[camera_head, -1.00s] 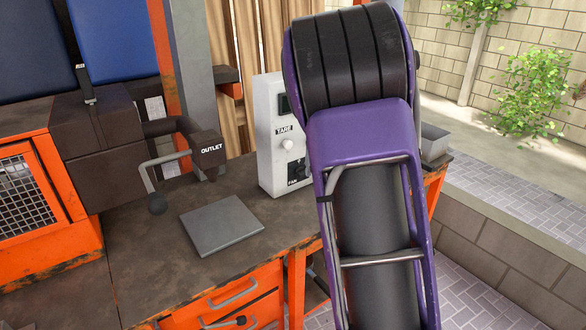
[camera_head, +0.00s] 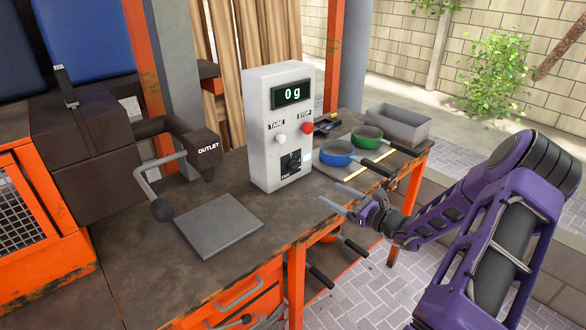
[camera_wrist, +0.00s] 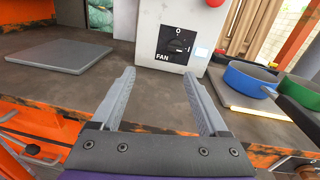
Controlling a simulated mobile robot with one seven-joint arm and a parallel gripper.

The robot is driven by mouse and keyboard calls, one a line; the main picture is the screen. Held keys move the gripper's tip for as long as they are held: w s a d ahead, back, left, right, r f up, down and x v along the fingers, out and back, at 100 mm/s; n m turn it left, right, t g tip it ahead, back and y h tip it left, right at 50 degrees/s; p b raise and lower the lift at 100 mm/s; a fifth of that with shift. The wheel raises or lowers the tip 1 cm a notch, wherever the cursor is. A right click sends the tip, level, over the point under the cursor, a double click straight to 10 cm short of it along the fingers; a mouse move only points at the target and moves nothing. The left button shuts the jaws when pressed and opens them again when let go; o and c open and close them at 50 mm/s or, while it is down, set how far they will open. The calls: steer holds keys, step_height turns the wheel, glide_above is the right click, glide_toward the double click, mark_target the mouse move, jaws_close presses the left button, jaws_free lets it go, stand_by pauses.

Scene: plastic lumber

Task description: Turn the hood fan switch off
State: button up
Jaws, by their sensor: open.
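The fan switch (camera_head: 291,162) is a black rotary knob on a dark plate, low on the front of a white control box (camera_head: 262,150). In the wrist view the switch (camera_wrist: 178,44) sits above the word FAN, with a 0 mark over it and an I mark to its right. My gripper (camera_head: 338,200) is open and empty at the front edge of the bench, to the right of and below the box, apart from it. In the wrist view its two fingers (camera_wrist: 160,100) point toward the box, with the switch beyond and slightly right of their middle.
The box also has a white TARE knob (camera_head: 281,139), a red STOP button (camera_head: 307,128) and a display reading 0 g (camera_head: 292,94). Blue (camera_head: 338,152) and green (camera_head: 367,138) pans stand to the right.

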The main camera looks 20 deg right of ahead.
steer(key=d+m+h, duration=0.1)
steer(key=d+m, duration=0.1)
glide_toward(298, 168)
steer(key=shift+t, duration=0.4)
steer(key=x, duration=0.9)
steer(key=shift+w+a+f, duration=0.2)
steer(key=shift+c, duration=0.3)
jaws_close()
